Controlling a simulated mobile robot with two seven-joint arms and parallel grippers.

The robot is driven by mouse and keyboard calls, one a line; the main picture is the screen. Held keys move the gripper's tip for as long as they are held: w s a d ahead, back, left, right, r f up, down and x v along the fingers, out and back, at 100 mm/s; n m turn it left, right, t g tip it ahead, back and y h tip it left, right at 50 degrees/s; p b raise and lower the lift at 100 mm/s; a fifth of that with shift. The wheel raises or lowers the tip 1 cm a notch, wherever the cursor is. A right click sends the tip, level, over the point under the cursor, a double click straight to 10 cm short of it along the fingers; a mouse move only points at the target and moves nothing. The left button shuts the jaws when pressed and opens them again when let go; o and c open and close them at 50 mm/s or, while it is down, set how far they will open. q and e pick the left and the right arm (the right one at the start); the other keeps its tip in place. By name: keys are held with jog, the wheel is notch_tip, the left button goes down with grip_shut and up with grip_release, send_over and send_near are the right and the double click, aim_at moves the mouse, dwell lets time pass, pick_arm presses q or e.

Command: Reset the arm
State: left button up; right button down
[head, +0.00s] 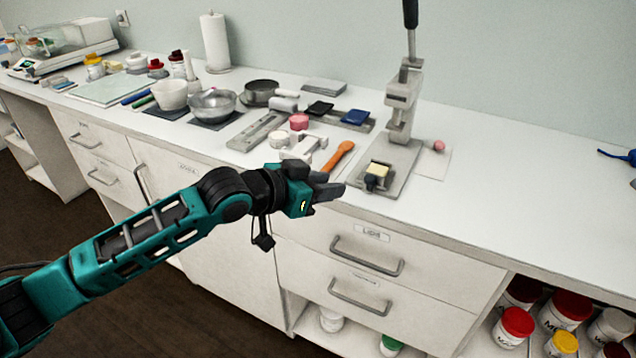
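My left gripper (330,187) is at the end of the teal and black arm that comes in from the left. It is in front of the counter's front edge, above the drawers. Its dark fingers point right and lie close together in this view, so I cannot tell whether they are open or shut. No object shows clearly between them. My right gripper is not in view.
The white counter (500,205) holds a lever press (401,110), an orange spatula (338,156), bowls (213,104), a paper towel roll (214,42) and a scale (65,50). The counter's right part is mostly clear. Drawers (365,258) and shelves with jars (515,325) are below.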

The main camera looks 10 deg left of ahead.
pick_arm(q)
jog(key=shift+v, duration=0.75)
jog(key=s+f+n+t+y, duration=0.1)
jog(key=s+f+n, duration=0.2)
jog(key=s+f, duration=0.55)
jog(key=s+a+f+n+y, duration=0.2)
jog(key=s+a+f+y, duration=0.3)
jog(key=s+a+f, duration=0.4)
jog(key=s+f, duration=0.4)
jog(key=f, duration=0.2)
jog(key=shift+s+a+f+n+y, duration=0.2)
jog(key=shift+s+n+y, duration=0.1)
jog(key=shift+s+y, duration=0.1)
